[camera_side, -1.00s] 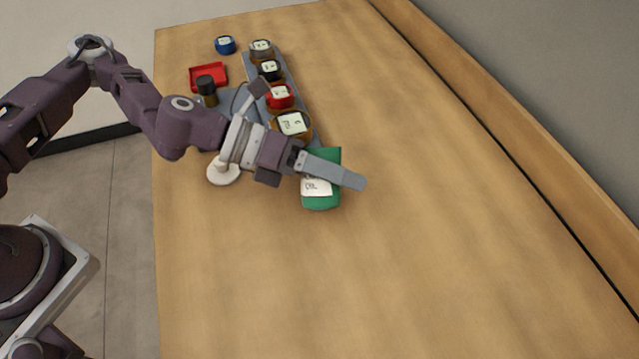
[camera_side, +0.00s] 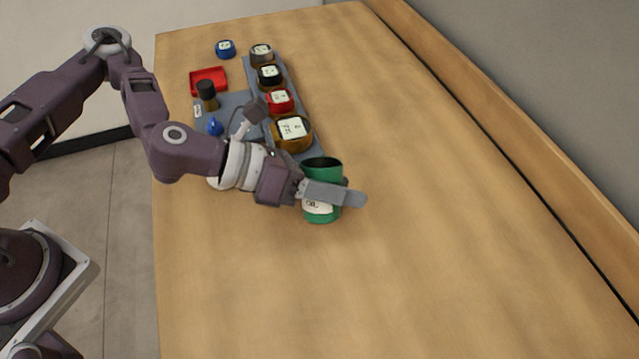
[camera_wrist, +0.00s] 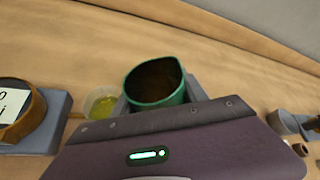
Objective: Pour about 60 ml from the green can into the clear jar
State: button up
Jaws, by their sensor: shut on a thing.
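The green can (camera_side: 321,172) has a white label and an open dark mouth. It stands near upright in the side view. My gripper (camera_side: 334,194) is shut on the can, its grey fingers around the can's body. In the wrist view the can (camera_wrist: 156,84) shows its open rim, with a dark inside. The clear jar (camera_wrist: 100,103) is just left of the can there and holds some yellow liquid. I cannot make out the jar in the side view, and its lower part is partly hidden by the gripper in the wrist view.
A red tray (camera_side: 208,79), a black-capped bottle (camera_side: 207,95), a blue dropper-like item (camera_side: 215,126) and a blue-lidded jar (camera_side: 225,48) are further left. The table's right and front are clear.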

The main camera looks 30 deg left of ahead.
jog(key=shift+s+d+m+t+b, duration=0.4)
jog(key=shift+s+m+t+b, duration=0.15)
jog(key=shift+m+b, duration=0.2)
jog(key=f, duration=0.2)
jog(key=s+f+m+t+y+b, duration=0.1)
jog(key=f, duration=0.1)
jog(key=d+f+m+t+b, duration=0.1)
jog(key=f, duration=0.1)
jog(key=shift+s+f+m, duration=0.25)
jog(key=shift+f, duration=0.05)
notch_tip(320, 180, up, 7)
dwell(0.4)
